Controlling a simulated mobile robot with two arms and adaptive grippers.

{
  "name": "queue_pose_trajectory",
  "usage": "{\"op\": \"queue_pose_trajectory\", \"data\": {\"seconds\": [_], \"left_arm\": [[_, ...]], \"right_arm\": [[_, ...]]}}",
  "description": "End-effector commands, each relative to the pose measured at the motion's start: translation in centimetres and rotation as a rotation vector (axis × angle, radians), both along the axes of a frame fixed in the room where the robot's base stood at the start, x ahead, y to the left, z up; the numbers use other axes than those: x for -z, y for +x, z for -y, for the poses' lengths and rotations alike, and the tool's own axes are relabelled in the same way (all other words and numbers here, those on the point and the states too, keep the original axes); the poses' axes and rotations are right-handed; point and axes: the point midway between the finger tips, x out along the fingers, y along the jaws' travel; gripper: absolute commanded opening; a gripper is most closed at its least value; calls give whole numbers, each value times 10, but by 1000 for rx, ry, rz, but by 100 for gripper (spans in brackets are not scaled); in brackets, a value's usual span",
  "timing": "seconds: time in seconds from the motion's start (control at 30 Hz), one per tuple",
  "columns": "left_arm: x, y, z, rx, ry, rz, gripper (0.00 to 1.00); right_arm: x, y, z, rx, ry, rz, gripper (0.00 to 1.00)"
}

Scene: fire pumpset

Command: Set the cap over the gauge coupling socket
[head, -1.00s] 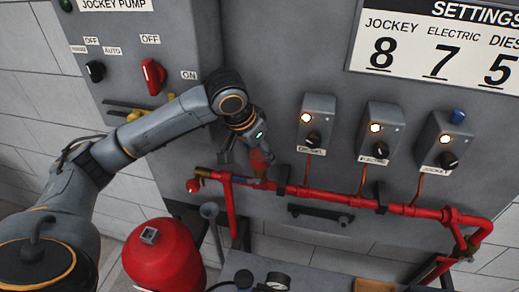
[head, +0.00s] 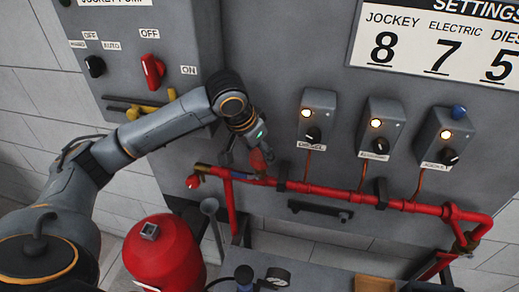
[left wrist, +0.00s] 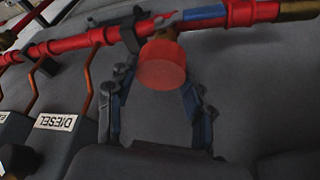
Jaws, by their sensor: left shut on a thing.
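The cap (head: 258,161) is a short red cylinder held between the fingers of my left gripper (head: 249,157), just at the red pipe's upper side. In the left wrist view the cap (left wrist: 162,66) fills the space between the two dark fingers of the gripper (left wrist: 158,84). A small dull stub (left wrist: 163,34), which seems to be the gauge coupling socket, shows between the cap and the pipe. The cap is lined up with it, but I cannot tell how far it sits over the stub. My right gripper is not in view.
The red pipe (head: 330,193) runs along the panel below several switch boxes (head: 316,118). A dark clamp (head: 282,178) stands close to the right of the gripper. A red tank (head: 163,256) and a pressure gauge (head: 277,277) are below.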

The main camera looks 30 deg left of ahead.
Motion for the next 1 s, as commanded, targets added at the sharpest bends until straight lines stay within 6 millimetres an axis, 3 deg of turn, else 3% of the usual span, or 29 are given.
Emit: {"op": "queue_pose_trajectory", "data": {"seconds": [0.17, 0.2, 0.3, 0.33, 0.73, 1.0], "left_arm": [[0, 0, 0, 0, 0, 1, 16], [0, 0, 0, 0, 0, 1, 55], [0, 0, 0, 0, 0, 1, 76], [0, 0, 0, 0, 0, 1, 78], [-6, -2, -1, 0, 0, 2, 78], [-53, -20, -6, 0, 1, 6, 78]], "right_arm": [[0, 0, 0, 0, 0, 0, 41], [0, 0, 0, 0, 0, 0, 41], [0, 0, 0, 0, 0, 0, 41], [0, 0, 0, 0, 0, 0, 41], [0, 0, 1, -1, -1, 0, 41], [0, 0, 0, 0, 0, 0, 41]]}}
